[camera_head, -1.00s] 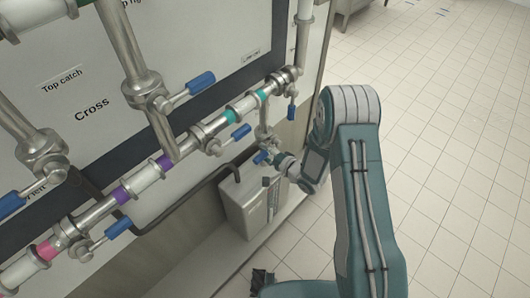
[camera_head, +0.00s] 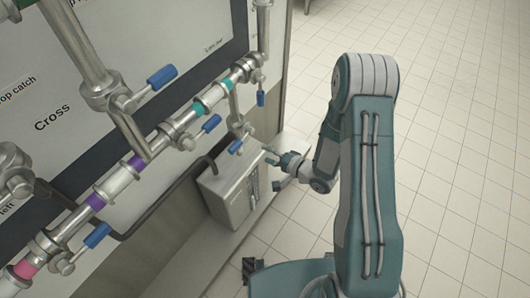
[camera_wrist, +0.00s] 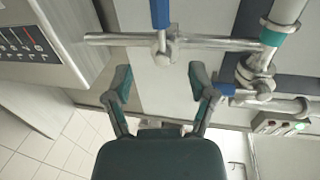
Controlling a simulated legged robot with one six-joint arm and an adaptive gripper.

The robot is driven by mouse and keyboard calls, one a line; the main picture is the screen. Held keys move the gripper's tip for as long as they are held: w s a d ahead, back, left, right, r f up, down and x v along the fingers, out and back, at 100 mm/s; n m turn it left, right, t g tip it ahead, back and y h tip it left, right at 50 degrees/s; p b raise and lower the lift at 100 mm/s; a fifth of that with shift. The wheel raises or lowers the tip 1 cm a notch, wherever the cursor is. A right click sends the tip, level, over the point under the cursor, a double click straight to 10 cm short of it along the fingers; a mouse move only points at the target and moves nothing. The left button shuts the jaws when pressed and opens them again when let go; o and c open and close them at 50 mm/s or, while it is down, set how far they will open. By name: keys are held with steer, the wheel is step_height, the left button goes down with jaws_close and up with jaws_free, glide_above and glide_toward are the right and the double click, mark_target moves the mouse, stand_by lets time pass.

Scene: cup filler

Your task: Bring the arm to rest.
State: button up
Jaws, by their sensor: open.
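My gripper (camera_head: 274,171) is at the end of my arm, to the right of a grey metal box (camera_head: 232,198) below the pipes. In the wrist view my gripper (camera_wrist: 160,88) has its two fingers spread apart with nothing between them. Beyond the fingertips is a short metal pipe with a blue-handled valve (camera_wrist: 160,14), apart from the fingers. My arm is bent, with its elbow high at the right of the head view.
A panel with a long pipe, coloured bands and several blue valve handles (camera_head: 162,77) fills the left. Open tiled floor (camera_head: 460,120) lies to the right.

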steer(key=shift+w, duration=0.1)
steer(key=w+d+r+n+h, duration=0.1)
steer(key=d+r+n+h, duration=0.1)
steer(key=d+r+h, duration=0.35)
steer(key=d+r+n+h, duration=0.1)
steer(key=d+r+h, duration=0.1)
steer(key=r, duration=0.7)
steer(key=w+d+r+n+h, duration=0.1)
steer(key=d+r+n+h, duration=0.1)
steer(key=d+r+h, duration=0.35)
steer(key=s+r+n+g, duration=0.1)
steer(key=s+r, duration=0.4)
steer(key=s, duration=0.7)
steer(key=s+a+r+n+g, duration=0.1)
steer(key=s+r+g, duration=0.2)
steer(key=s, duration=0.9)
step_height(320, 180, up, 3)
steer(key=shift+a+r+n, duration=0.15)
steer(key=shift+a+n, duration=0.1)
steer(key=shift+n, duration=0.05)
